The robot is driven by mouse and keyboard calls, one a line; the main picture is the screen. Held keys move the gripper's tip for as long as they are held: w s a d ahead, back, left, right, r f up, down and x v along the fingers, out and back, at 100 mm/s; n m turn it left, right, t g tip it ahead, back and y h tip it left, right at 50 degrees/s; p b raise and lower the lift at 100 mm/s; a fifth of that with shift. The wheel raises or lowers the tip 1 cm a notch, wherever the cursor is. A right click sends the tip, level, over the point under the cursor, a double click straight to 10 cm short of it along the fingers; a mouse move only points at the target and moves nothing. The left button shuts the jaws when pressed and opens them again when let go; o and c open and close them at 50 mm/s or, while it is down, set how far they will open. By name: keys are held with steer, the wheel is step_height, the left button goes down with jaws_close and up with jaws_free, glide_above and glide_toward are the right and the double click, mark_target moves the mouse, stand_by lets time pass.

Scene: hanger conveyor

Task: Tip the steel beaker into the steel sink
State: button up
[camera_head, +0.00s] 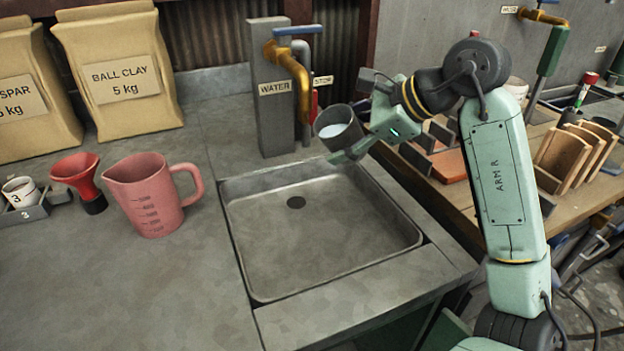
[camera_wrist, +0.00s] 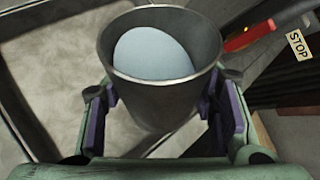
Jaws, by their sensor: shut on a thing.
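The steel beaker (camera_head: 342,130) is in my gripper (camera_head: 352,147), above the back right corner of the sink. It is tilted, with its mouth turned to the left, and a pale liquid shows inside it. In the wrist view the beaker (camera_wrist: 160,92) sits between the purple-padded fingers of my gripper (camera_wrist: 168,115), which are shut on it. The pale liquid surface (camera_wrist: 153,54) lies below the rim. The steel sink (camera_head: 320,240) is a shallow square basin with a dark drain, and it looks empty.
A grey water post (camera_head: 272,110) with a brass tap (camera_head: 290,65) stands behind the sink, close to the beaker's left. A pink measuring jug (camera_head: 150,195) and a red funnel (camera_head: 77,178) stand left. Clay bags (camera_head: 118,75) are behind. A wooden bench (camera_head: 455,190) is at the right.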

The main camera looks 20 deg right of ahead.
steer(key=shift+d+r+n+h+b, duration=0.2)
steer(key=shift+n+h+b, duration=0.2)
steer(key=shift+h+b, duration=0.6)
stand_by(0.6)
steer(key=shift+n+h+b, duration=0.5)
steer(key=shift+h+b, duration=0.4)
steer(key=shift+b, duration=0.2)
stand_by(0.4)
steer(key=shift+a+f+n+t+h+b, duration=0.1)
steer(key=shift+n+t+h+b, duration=0.25)
steer(key=shift+h+b, duration=0.75)
stand_by(1.2)
steer(key=shift+a+f+n+h+b, duration=0.25)
steer(key=shift+n+h+b, duration=0.3)
steer(key=shift+h+b, duration=0.65)
stand_by(1.4)
